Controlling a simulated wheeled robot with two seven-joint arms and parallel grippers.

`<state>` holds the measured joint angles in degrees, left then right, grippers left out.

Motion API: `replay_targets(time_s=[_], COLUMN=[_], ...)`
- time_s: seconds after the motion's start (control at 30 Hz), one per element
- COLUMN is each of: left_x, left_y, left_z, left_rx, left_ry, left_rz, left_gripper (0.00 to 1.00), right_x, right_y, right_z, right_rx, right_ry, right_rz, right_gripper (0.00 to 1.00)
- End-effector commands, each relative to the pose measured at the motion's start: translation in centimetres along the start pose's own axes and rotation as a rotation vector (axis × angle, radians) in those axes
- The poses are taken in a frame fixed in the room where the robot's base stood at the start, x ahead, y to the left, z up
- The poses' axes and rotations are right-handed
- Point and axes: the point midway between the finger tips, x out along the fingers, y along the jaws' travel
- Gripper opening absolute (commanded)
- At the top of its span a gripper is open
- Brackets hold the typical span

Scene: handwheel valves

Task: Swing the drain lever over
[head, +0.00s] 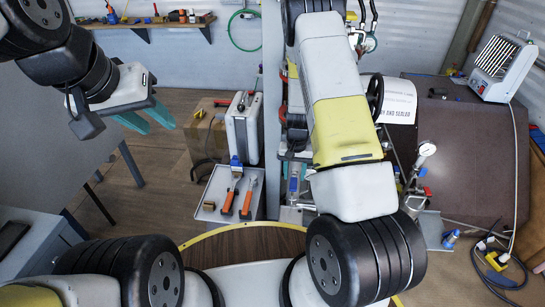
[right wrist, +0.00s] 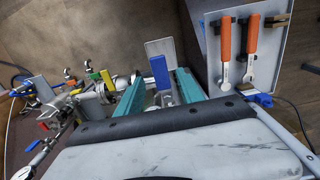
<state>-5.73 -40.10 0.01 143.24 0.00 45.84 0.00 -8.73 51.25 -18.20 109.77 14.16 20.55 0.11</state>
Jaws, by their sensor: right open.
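In the right wrist view, a blue lever handle (right wrist: 159,71) stands between the teal fingers of my open right gripper (right wrist: 159,88). I cannot tell whether either finger touches it. No readable label shows which lever is the drain lever. In the head view, a blue handle (head: 293,184) shows low on the pipework beside my right arm, which hides most of the right gripper. My left gripper (head: 147,118) is at the upper left, open, empty and far from the valves.
A grey tray with orange-handled tools (head: 229,202) stands left of the pipework. A pressure gauge (head: 427,149), a black handwheel (head: 375,97) and a brown-topped surface (head: 470,150) are to the right. A white case (head: 243,128) stands behind the tray. Open floor lies at left.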

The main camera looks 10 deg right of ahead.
Motion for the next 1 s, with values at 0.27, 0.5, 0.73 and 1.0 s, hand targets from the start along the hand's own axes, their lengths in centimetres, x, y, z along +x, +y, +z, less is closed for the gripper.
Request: replay_targets(time_s=[0.27, 0.5, 0.73, 1.0], left_x=[0.0, 0.0, 0.0, 0.0], left_y=[0.0, 0.0, 0.0, 0.0], left_z=[0.0, 0.0, 0.0, 0.0], left_rx=[0.0, 0.0, 0.0, 0.0], left_ry=[0.0, 0.0, 0.0, 0.0], left_rz=[0.0, 0.0, 0.0, 0.0], left_gripper=[0.36, 0.36, 0.36, 0.36], right_x=[3.5, 5.1, 5.2, 5.2], right_y=[0.0, 0.0, 0.0, 0.0], right_z=[0.0, 0.0, 0.0, 0.0], right_rx=[0.001, -0.001, 0.0, 0.0], right_ry=[-0.001, 0.001, 0.001, 0.0], right_rz=[0.0, 0.0, 0.0, 0.0], right_gripper=[0.45, 0.45, 0.45, 0.03])
